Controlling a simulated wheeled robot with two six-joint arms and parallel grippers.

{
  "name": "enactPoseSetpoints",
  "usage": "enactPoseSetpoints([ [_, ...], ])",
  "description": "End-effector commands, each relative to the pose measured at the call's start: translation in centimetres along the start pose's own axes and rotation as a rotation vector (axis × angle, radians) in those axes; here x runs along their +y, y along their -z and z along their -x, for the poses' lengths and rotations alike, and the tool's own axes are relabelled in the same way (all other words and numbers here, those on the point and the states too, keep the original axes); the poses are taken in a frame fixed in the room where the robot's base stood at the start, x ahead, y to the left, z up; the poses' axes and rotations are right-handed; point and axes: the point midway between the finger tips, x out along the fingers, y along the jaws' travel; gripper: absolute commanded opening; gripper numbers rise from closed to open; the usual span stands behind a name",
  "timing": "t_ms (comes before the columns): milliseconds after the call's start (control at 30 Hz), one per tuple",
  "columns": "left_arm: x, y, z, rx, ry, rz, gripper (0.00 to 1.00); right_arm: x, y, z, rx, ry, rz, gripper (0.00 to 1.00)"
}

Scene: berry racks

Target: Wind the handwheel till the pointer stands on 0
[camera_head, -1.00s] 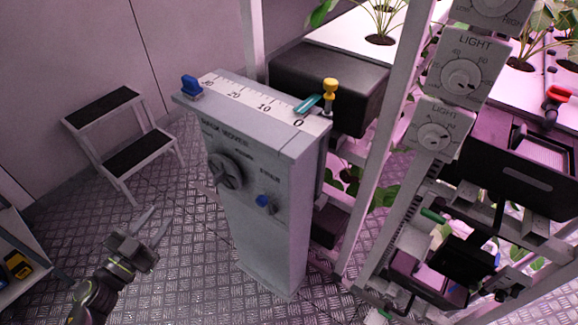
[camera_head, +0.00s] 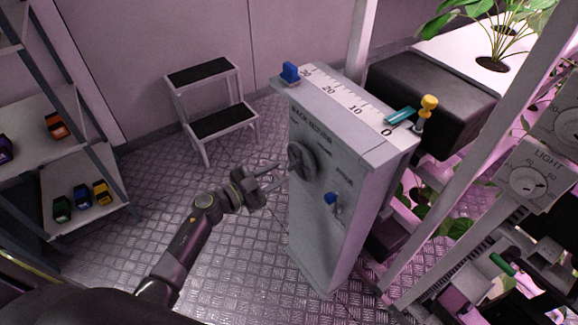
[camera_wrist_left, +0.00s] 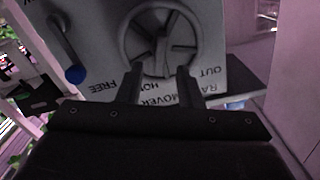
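The handwheel (camera_head: 302,161) is a dark spoked wheel on the front of the grey pillar (camera_head: 318,225); it also shows in the wrist view (camera_wrist_left: 160,35). A teal pointer (camera_head: 400,116) lies over the white scale (camera_head: 343,98) on top, close to the 0 mark; its exact reading is hard to tell. My left gripper (camera_head: 281,175) is open, its fingers apart and pointing at the wheel. In the wrist view its fingertips (camera_wrist_left: 160,72) overlap the wheel's near rim; I cannot tell whether they touch. My right gripper is not in view.
A blue lever (camera_head: 333,200) sits beside the wheel, near the word FREE. A blue block (camera_head: 290,72) and a yellow-topped post (camera_head: 427,107) stand at the scale's ends. A step stool (camera_head: 212,105) is behind, and shelves (camera_head: 75,165) stand left. Plant racks crowd the right.

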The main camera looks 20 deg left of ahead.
Motion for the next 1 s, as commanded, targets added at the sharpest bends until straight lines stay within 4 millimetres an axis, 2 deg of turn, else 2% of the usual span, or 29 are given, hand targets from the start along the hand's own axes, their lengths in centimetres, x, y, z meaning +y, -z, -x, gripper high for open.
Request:
enactPoseSetpoints([
  [100, 0.0, 0.0, -2.3, 0.002, 0.0, 0.002, 0.33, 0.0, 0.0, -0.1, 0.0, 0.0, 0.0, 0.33],
  [300, 0.0, 0.0, -4.4, 0.0, 0.002, 0.0, 0.33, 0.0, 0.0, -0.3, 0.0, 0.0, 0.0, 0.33],
  [667, 0.0, 0.0, -4.9, -0.001, 0.001, 0.0, 0.33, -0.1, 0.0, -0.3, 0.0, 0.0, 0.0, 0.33],
  [900, 0.0, 0.0, -4.8, -0.001, 0.001, 0.0, 0.03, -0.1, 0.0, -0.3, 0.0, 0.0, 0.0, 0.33],
  [1000, 0.0, 0.0, -4.8, -0.001, 0.001, 0.0, 0.0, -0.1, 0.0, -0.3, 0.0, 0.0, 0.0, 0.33],
])
